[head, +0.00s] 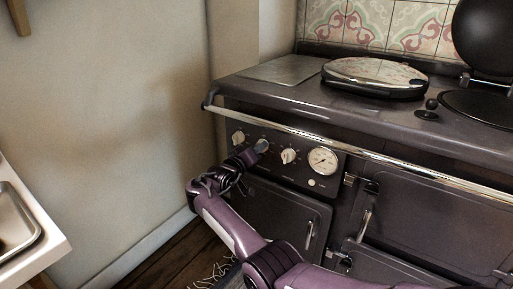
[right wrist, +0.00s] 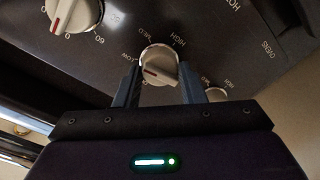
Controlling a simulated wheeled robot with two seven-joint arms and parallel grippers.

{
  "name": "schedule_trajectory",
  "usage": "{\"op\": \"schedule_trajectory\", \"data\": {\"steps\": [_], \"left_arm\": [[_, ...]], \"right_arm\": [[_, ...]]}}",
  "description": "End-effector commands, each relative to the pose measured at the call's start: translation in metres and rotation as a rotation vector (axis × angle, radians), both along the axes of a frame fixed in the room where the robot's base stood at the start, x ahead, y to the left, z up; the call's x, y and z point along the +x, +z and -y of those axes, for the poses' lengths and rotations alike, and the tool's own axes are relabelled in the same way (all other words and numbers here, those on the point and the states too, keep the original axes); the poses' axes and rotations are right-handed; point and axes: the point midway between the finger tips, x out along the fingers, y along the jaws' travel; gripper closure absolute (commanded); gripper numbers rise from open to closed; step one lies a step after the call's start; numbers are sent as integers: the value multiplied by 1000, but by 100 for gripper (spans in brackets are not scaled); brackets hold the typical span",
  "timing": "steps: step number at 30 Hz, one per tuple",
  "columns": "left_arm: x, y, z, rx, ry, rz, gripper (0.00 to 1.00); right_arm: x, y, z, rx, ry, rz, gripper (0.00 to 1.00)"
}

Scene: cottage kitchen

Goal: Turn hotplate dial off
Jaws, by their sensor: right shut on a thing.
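A row of pale dials sits on the dark control panel (head: 302,178) at the stove's left front. My right gripper (head: 257,150) reaches up to the panel from below, at a dial between two others. In the right wrist view this silver dial (right wrist: 160,63) lies between the two fingers of my right gripper (right wrist: 158,92), which is shut on it. LOW, MED and HIGH are printed around it. Its red mark lies toward the lower left of its face, near the LOW side. The hotplate label cannot be read. My left gripper is not in view.
Neighbouring dials (head: 238,138) (head: 289,156) sit close on either side. A round gauge (head: 323,160) is to the right. A chrome rail (head: 335,146) runs above the panel. An oven door (head: 280,212) is below, and a wall (head: 110,120) is left.

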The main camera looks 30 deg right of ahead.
Motion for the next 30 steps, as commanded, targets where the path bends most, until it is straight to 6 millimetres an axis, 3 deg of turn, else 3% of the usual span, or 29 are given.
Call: {"op": "schedule_trajectory", "data": {"steps": [13,30], "left_arm": [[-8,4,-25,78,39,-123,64],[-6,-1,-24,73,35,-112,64]], "right_arm": [[1,1,-1,-137,2,-340,86],[3,-3,-2,-347,3,-839,86]]}}
